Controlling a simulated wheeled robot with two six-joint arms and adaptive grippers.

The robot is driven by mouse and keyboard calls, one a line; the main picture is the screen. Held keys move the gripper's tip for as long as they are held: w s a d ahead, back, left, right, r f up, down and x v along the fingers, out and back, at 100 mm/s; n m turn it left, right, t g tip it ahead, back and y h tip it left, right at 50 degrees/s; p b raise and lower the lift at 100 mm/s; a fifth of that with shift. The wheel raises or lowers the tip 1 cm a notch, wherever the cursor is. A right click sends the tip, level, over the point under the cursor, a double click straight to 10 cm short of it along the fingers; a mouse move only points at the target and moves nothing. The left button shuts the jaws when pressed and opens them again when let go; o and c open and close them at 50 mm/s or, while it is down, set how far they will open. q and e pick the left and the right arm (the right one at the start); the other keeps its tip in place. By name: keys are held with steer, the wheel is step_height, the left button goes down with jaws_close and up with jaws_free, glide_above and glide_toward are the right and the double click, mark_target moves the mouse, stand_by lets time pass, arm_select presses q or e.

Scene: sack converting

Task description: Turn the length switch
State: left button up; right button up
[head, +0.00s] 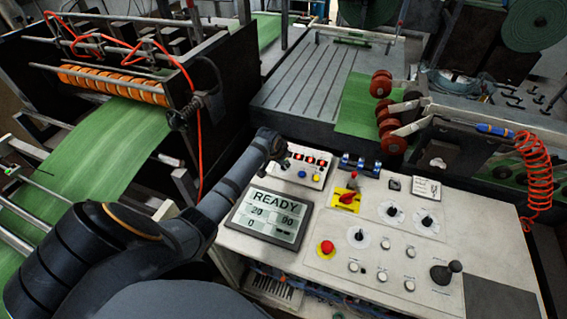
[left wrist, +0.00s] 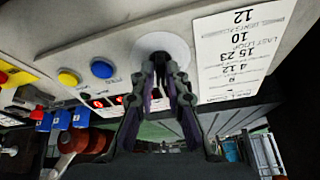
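My left gripper (left wrist: 160,68) has its fingertips close together at a dark knob, the length switch (left wrist: 160,56), on a round white plate (left wrist: 162,42). The fingers hide most of the knob, so its pointer direction cannot be read. In the head view my left arm reaches to the left end of a small white control box (head: 310,168). There the arm covers the switch. The box carries red displays and blue and yellow buttons, which also show in the left wrist view, a blue button (left wrist: 102,68) among them. My right gripper is in neither view.
A READY screen (head: 268,217) lies close below my left arm. A red button (head: 326,248), a red-handled switch on yellow (head: 347,199), several dark knobs and a joystick (head: 446,272) stand on the white desk. Green sheet (head: 95,150) runs through the machine at left.

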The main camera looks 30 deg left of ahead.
arm_select(q)
steer(key=shift+o, duration=1.2)
steer(key=v, duration=1.1)
steer(key=shift+r, duration=0.4)
steer(key=shift+s, duration=0.15)
jaws_close()
